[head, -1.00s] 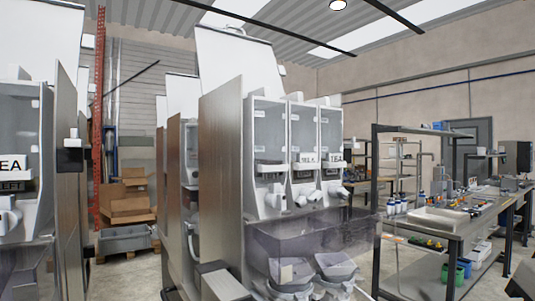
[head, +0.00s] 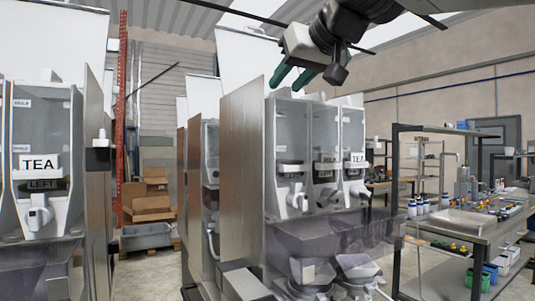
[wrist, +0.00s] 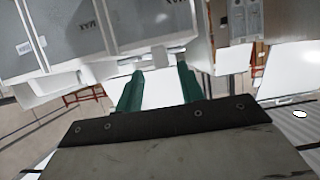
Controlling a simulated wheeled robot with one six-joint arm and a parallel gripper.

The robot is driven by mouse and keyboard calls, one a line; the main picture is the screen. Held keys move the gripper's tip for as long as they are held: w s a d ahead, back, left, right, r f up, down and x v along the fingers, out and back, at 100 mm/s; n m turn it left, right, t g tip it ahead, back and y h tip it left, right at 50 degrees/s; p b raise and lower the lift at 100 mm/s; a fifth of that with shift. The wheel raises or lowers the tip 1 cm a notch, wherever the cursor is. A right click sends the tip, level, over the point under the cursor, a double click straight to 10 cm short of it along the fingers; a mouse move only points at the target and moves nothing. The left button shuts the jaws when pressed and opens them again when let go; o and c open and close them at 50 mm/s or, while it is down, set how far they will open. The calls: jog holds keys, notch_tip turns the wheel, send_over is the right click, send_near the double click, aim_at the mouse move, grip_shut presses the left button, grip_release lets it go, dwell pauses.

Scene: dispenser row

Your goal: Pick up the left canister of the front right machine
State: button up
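The front right machine (head: 240,150) stands in the middle of the head view, with clear canisters side by side behind its open front. Its left canister (head: 290,135) has a white spout low at its front. A middle canister (head: 325,130) and a right canister (head: 352,128) with a TEA plate stand beside it. My gripper (head: 284,86) hangs from the top, in front of or above the left canister's top; the depth is unclear. Its green fingers are apart with nothing between them, as the wrist view (wrist: 160,75) also shows. Canister walls marked MAX fill that view's upper left.
Another machine (head: 45,150) with a TEA canister stands at the left. A tall side panel (head: 240,140) borders the canisters on the left. A clear tray (head: 320,235) juts out below the spouts. A workbench (head: 450,235) with small items stands at the right.

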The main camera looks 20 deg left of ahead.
aim_at(277, 90)
jog(key=x, duration=0.4)
jog(key=shift+a, duration=0.45)
grip_shut()
dwell(0.9)
